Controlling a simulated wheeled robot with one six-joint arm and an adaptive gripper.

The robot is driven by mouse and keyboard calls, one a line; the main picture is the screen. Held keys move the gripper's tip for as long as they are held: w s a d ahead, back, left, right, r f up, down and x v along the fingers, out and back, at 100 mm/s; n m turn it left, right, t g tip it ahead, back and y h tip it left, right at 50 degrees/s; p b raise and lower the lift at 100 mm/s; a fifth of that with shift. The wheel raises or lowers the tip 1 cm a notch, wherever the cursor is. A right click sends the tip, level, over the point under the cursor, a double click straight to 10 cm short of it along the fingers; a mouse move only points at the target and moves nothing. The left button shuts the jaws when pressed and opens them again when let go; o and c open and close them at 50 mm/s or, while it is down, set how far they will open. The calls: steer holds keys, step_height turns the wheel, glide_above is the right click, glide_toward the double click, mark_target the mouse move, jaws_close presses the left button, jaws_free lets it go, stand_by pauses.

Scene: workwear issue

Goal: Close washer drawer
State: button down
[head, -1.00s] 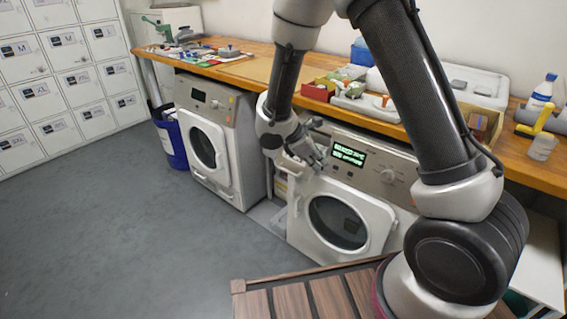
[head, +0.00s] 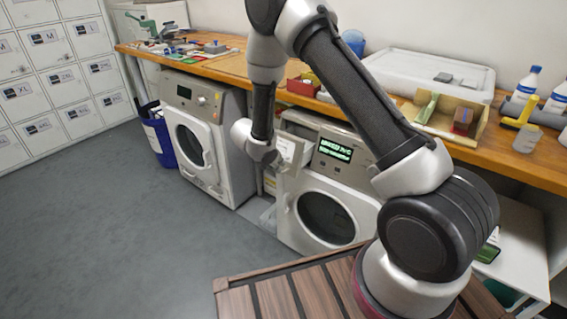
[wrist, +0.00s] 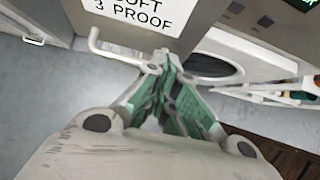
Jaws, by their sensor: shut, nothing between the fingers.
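The nearer washer (head: 318,210), pale grey with a lit green display, stands under the counter in the head view. Its washer drawer (head: 290,150) is at the upper left of its front and appears pulled out. In the wrist view the drawer's lettered white front (wrist: 135,14) is at the top, with a pale bar handle (wrist: 94,42) below it. My gripper (wrist: 170,62) is shut and empty, its fingertips close below the drawer front and right of the bar. I cannot tell if they touch. In the head view the fingers are mostly hidden by my wrist.
A second washer (head: 206,140) stands to the left, with a blue bin (head: 160,140) beyond it. The wooden counter (head: 530,155) above carries trays, bottles and tools. A slatted wooden surface (head: 290,290) is in front. The grey floor at left is clear.

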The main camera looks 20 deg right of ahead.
steer(key=shift+w+d+f, duration=0.2)
steer(key=shift+w+d, duration=0.3)
steer(key=shift+d, duration=0.15)
steer(key=shift+w+d+f, duration=0.2)
steer(key=shift+w+d, duration=0.25)
steer(key=shift+d, duration=0.2)
steer(key=w+d, duration=0.4)
steer(key=d, duration=0.1)
steer(key=w+d, duration=0.1)
steer(key=d, duration=0.2)
steer(key=shift+w, duration=0.4)
steer(key=shift+w+d+r, duration=0.1)
steer(key=shift+w+d, duration=0.2)
steer(key=shift+d, duration=0.1)
